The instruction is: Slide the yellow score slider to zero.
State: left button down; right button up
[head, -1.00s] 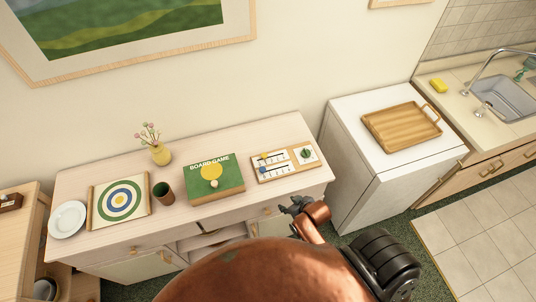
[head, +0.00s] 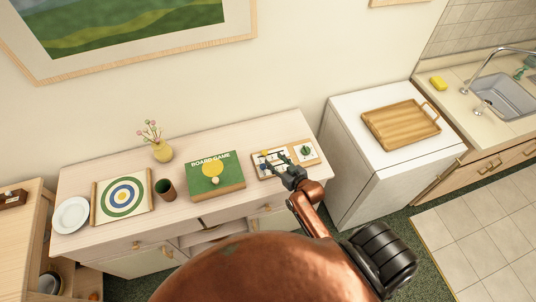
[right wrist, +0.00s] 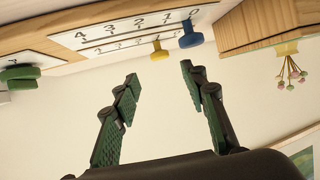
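The wooden score board (head: 296,142) lies on the sideboard, right of the green board game box. My right gripper (head: 275,161) is over its front part and hides some of it. The yellow score slider (right wrist: 158,50) shows in the right wrist view, just beyond and between the open fingertips (right wrist: 159,74), with no visible contact. The blue slider (right wrist: 190,36) is near the 0 of its printed row, close to the yellow one. The yellow slider's exact number is unclear. A green knob (right wrist: 20,76) is on the board's other part. My left gripper is not in view.
The board game box (head: 215,177), a brown cup (head: 166,190), a target board (head: 98,206), a white plate (head: 71,215) and a yellow vase (head: 162,151) share the sideboard (head: 110,172). A wooden tray (head: 400,125) lies on the white cabinet at right.

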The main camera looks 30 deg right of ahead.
aim_at(265, 152)
jog(key=x, duration=0.7)
jog(key=shift+a, duration=0.1)
grip_shut()
dwell(0.3)
